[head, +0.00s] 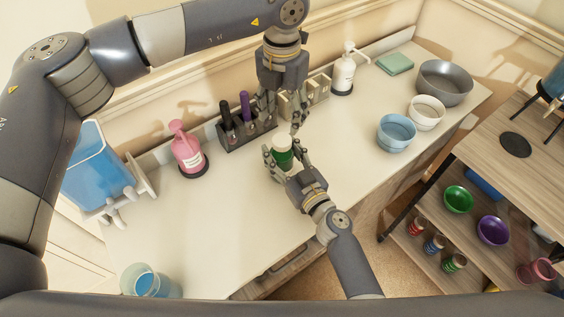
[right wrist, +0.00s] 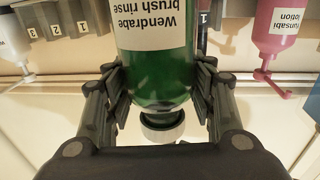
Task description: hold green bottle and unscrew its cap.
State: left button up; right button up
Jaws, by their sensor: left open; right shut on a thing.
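The green bottle (head: 283,159) stands upright on the white counter, between the fingers of my right gripper (head: 286,155), which is shut on it. The right wrist view, where things appear upside down, shows the bottle (right wrist: 158,72) with its white label and a finger against each side. Its whitish cap (head: 282,141) is on top and also shows in the right wrist view (right wrist: 163,133). My left gripper (head: 281,112) is open and empty, pointing down just behind and above the cap, apart from it as far as I can tell.
A blue bowl (head: 397,133) is at right.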

aim_at(282, 140)
pick_arm(q)
jog(key=m, duration=0.6)
pick_arm(e)
grip_shut()
pick_arm(q)
jog(key=m, duration=0.6)
jog(key=shift+m, duration=0.3)
jog(key=m, duration=0.6)
jog(key=shift+m, duration=0.3)
jog(key=m, duration=0.7)
jog(key=shift+f+m, duration=0.35)
jog(key=shift+m, duration=0.15)
notch_tip(282, 140, down, 7)
jog(key=shift+f, duration=0.15)
